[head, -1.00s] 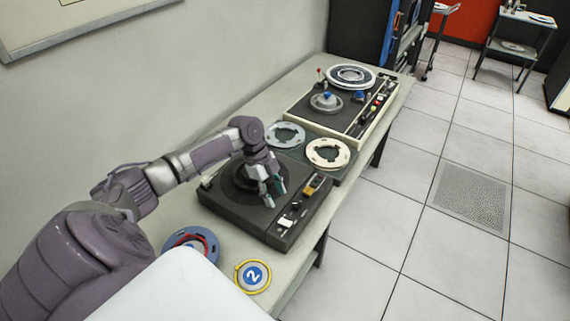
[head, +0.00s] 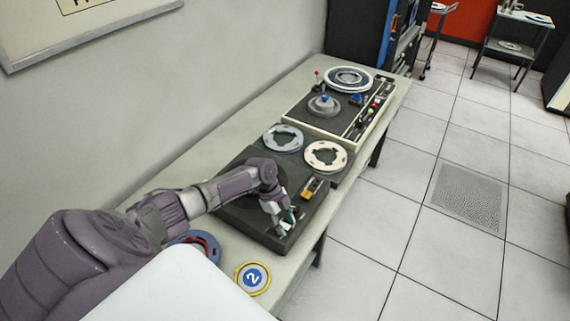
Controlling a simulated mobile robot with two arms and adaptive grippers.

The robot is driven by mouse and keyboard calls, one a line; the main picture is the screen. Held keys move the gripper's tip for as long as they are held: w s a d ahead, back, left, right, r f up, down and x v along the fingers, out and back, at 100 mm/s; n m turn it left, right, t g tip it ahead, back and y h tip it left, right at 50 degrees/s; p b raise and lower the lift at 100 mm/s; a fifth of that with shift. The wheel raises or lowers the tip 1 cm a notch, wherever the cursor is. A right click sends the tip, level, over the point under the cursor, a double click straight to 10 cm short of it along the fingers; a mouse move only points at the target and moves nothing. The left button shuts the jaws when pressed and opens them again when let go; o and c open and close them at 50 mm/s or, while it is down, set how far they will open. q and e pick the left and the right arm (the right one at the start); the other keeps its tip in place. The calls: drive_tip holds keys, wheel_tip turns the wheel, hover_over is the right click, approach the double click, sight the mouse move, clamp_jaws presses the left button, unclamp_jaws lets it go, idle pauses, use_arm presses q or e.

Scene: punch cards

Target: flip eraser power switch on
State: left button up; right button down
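The eraser (head: 316,208) is a dark, flat box on the table, with a round black disc on top partly hidden by my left arm. A yellow-and-dark control (head: 312,188) sits near its right edge. A small pale switch panel, seen earlier at its front right corner, is now mostly covered by my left gripper (head: 286,221). The gripper points down, with its fingertips at or just above that corner. I cannot tell whether they touch it or how far apart they are. The switch position is too small to read. My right gripper is out of view.
Grey and cream reels (head: 325,156) lie just behind the eraser. A tape deck (head: 330,118) with knobs stands farther back. A blue-and-red reel (head: 203,243) and a yellow-rimmed disc marked 2 (head: 252,278) lie in front. The wall is left; open floor is right.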

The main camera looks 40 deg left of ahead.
use_arm(q)
clamp_jaws()
drive_tip(key=shift+d+y, duration=0.15)
drive_tip(key=shift+y, duration=0.35)
drive_tip(key=shift+d+y, duration=0.25)
drive_tip(key=shift+y, duration=1.45)
drive_tip(key=shift+f, duration=0.1)
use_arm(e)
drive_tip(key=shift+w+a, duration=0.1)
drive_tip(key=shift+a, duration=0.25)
use_arm(q)
drive_tip(key=shift+o, duration=0.2)
unclamp_jaws()
drive_tip(key=shift+o, duration=0.9)
drive_tip(key=shift+d, duration=0.1)
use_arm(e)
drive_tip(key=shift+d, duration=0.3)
